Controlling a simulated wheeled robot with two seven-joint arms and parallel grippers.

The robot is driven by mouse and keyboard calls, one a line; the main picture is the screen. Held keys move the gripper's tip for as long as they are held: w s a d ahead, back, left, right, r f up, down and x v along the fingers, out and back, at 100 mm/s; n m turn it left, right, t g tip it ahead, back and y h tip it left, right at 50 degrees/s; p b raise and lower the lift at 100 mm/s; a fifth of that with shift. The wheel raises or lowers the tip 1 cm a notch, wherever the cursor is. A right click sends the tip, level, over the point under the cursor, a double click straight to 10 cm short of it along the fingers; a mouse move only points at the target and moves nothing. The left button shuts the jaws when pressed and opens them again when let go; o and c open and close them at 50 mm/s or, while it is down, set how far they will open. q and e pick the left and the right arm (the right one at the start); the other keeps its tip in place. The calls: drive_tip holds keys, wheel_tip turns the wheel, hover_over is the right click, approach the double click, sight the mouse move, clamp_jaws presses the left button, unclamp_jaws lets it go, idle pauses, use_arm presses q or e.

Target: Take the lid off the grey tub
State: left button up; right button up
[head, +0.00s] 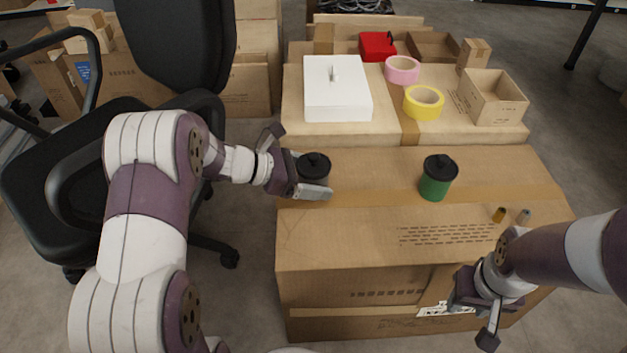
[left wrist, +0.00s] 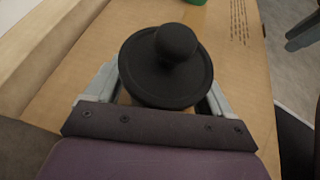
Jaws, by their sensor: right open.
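The grey tub (head: 314,176) stands upright at the left end of the near carton, with a black knobbed lid (head: 314,160) on top. The lid also shows large in the left wrist view (left wrist: 166,66), where it hides most of the tub. My left gripper (head: 306,174) is at the tub, its two fingers on opposite sides of it below the lid. Whether both fingers press on the tub is hidden. My right gripper (head: 472,314) is open and empty, in front of the near carton's right part.
A green tub (head: 435,180) with a black lid stands to the right on the near carton (head: 350,240). Behind, another carton bears a white box (head: 336,90), tape rolls (head: 423,102) and an open box (head: 492,98). A chair stands left.

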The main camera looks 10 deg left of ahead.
sight(309, 158)
use_arm(q)
drive_tip(key=c, duration=0.7)
drive_tip(key=shift+r, duration=0.1)
drive_tip(key=r+p, duration=0.2)
drive_tip(key=r, duration=0.1)
drive_tip(key=d+r+p, duration=0.1)
drive_tip(key=r, duration=0.1)
drive_tip(key=shift+p, duration=0.4)
drive_tip(key=d+r+p, duration=0.1)
drive_tip(key=d+r, duration=0.1)
drive_tip(key=d, duration=0.1)
drive_tip(key=d+r+p, duration=0.1)
drive_tip(key=d+r, duration=0.1)
drive_tip(key=d, duration=0.2)
drive_tip(key=d+r+p, duration=0.1)
drive_tip(key=d+p, duration=0.1)
drive_tip(key=d, duration=0.1)
drive_tip(key=shift+s+d+r, duration=0.25)
drive_tip(key=shift+d+r, duration=0.1)
drive_tip(key=shift+r, duration=0.05)
drive_tip(key=shift+o, duration=0.8)
drive_tip(key=c, duration=0.5)
